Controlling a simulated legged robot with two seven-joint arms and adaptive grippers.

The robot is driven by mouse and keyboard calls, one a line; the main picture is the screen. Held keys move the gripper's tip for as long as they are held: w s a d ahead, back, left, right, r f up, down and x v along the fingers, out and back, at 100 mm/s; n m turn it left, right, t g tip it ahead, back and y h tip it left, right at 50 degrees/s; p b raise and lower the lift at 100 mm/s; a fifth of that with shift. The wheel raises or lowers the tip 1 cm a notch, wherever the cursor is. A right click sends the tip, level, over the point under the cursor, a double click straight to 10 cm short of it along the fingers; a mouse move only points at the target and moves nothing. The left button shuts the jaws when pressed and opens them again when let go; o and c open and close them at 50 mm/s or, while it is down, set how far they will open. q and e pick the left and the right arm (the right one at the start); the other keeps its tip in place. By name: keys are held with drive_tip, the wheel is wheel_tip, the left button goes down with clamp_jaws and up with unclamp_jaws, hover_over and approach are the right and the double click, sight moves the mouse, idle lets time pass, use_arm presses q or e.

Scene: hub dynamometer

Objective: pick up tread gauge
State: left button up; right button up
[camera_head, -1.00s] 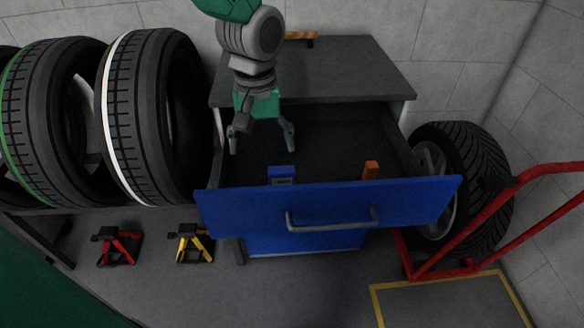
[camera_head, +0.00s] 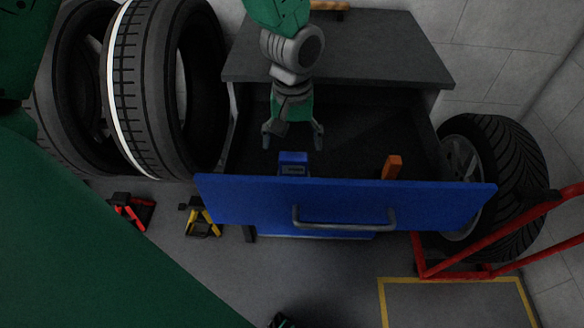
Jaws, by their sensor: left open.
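A small blue device with a grey display panel, which looks like the tread gauge (camera_head: 293,160), stands in the open drawer (camera_head: 250,200) just behind its blue front panel. The front panel hides its lower part. My left gripper (camera_head: 292,141) is open and empty, pointing down into the drawer just behind the blue device. Its two fingers are spread left and right, slightly wider than the device. I see no contact between them. My right gripper is not recognisable in view.
An orange block (camera_head: 392,167) stands further right in the drawer. The grey cabinet top (camera_head: 370,50) is behind. Red (camera_head: 133,210) and yellow (camera_head: 202,217) jack stands are on the floor.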

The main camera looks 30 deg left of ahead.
sight(294, 156)
use_arm(q)
drive_tip(key=f, duration=0.2)
drive_tip(key=d+f+b, duration=0.1)
drive_tip(key=f, duration=0.1)
drive_tip(key=shift+f, duration=0.35)
drive_tip(key=shift+a, duration=0.2)
drive_tip(key=shift+s+a, duration=0.1)
drive_tip(key=shift+a, duration=0.05)
drive_tip(key=shift+c, duration=1.2)
drive_tip(key=shift+a+f, duration=0.1)
drive_tip(key=shift+a, duration=0.05)
drive_tip(key=c, duration=1.1)
drive_tip(key=shift+o, duration=0.2)
drive_tip(key=shift+d, duration=0.25)
